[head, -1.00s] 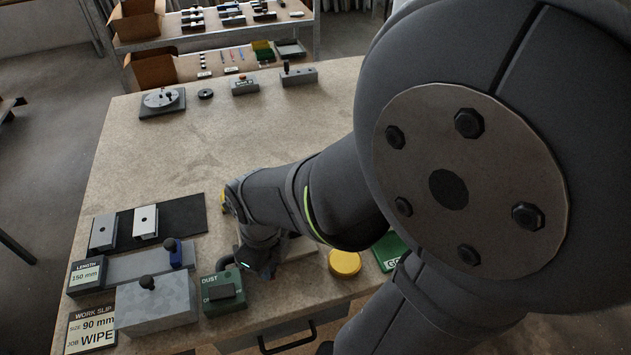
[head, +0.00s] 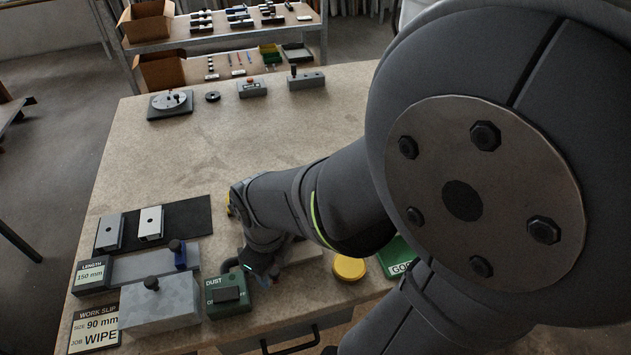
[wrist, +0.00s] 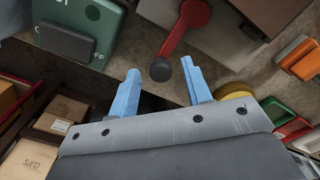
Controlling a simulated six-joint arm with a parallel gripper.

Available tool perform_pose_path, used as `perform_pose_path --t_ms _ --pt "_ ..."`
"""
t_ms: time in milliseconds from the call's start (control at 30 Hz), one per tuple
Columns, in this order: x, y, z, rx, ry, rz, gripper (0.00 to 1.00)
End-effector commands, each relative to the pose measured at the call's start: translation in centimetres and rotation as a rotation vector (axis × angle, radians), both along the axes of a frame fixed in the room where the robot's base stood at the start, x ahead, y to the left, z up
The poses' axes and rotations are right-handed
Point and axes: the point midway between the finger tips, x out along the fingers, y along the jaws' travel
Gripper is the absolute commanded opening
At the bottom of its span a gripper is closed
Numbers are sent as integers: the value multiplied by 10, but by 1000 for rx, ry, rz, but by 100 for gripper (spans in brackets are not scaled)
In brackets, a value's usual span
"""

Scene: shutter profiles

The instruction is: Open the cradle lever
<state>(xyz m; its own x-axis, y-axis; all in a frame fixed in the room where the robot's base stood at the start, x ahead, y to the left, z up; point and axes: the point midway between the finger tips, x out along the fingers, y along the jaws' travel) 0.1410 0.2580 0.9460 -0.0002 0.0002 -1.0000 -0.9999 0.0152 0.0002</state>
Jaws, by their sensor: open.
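The cradle lever, a red arm (wrist: 184,28) with a dark ball knob (wrist: 160,70), shows in the wrist view. It slants down from its pivot at the top, on the front of a pale block (wrist: 218,38). My gripper (wrist: 161,82) is open, with two blue fingers apart. The knob appears between the fingertips, with a gap on each side; whether it is in depth between them I cannot tell. In the head view my gripper (head: 266,264) is right of the green dust box (head: 229,304), and the lever is hidden behind my arm.
The dust box (wrist: 105,18) is close on the left in the wrist view. A yellow round lid (head: 349,268) and a green "GOOD" tray (head: 400,262) are on the right. A grey block with a knob (head: 160,308) stands left. The table's middle is clear.

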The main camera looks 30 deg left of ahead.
Motion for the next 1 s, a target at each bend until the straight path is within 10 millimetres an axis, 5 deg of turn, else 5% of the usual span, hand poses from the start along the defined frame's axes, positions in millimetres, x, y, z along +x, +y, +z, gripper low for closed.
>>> perform_pose_path --t_ms 267,700,1000 --pt "1 1 33 7 -3 0 45" --pt "0 1 137 6 -3 0 45" --pt "0 0 171 2 -1 0 45"
